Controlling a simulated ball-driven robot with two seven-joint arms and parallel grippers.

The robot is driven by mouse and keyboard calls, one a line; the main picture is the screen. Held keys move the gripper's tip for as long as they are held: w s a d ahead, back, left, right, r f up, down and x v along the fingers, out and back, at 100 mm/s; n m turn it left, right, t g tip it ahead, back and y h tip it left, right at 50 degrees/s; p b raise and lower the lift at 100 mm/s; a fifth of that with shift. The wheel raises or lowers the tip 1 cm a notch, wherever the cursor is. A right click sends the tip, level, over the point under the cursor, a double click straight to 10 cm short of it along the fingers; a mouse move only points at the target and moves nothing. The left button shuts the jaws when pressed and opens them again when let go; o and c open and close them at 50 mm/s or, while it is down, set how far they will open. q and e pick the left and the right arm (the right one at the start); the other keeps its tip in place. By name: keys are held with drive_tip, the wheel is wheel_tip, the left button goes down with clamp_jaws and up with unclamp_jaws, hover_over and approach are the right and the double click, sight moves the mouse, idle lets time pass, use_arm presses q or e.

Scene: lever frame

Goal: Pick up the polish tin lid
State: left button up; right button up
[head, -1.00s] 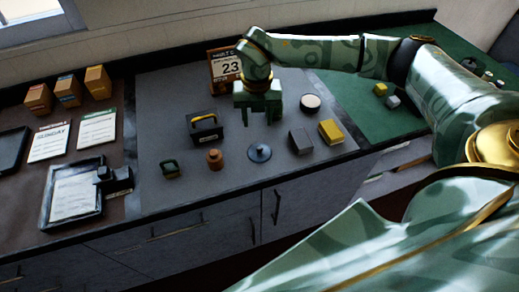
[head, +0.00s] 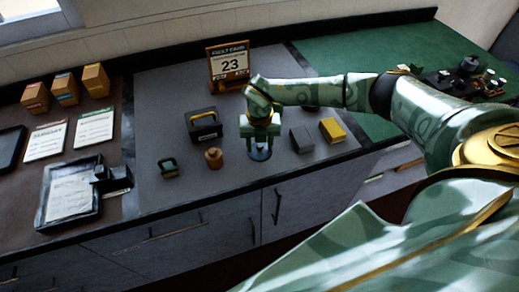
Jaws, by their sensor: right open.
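The polish tin lid looks to be the dark round disc with a raised knob (head: 260,155) on the grey mat, near the front edge of the counter. My right gripper (head: 258,145) is directly over it, pointing down, with its fingers apart. The fingers and palm hide the knob and most of the disc, and I cannot tell whether they touch it. My left gripper is not in view.
A brown knobbed weight (head: 214,158) and a green handled block (head: 169,168) stand left of my gripper. A black box with a yellow handle (head: 204,124) is behind them. A grey block (head: 301,140) and a yellow sponge-like block (head: 333,130) lie to the right. A calendar (head: 229,66) stands behind.

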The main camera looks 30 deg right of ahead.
clamp_jaws()
drive_tip(key=shift+r, duration=0.2)
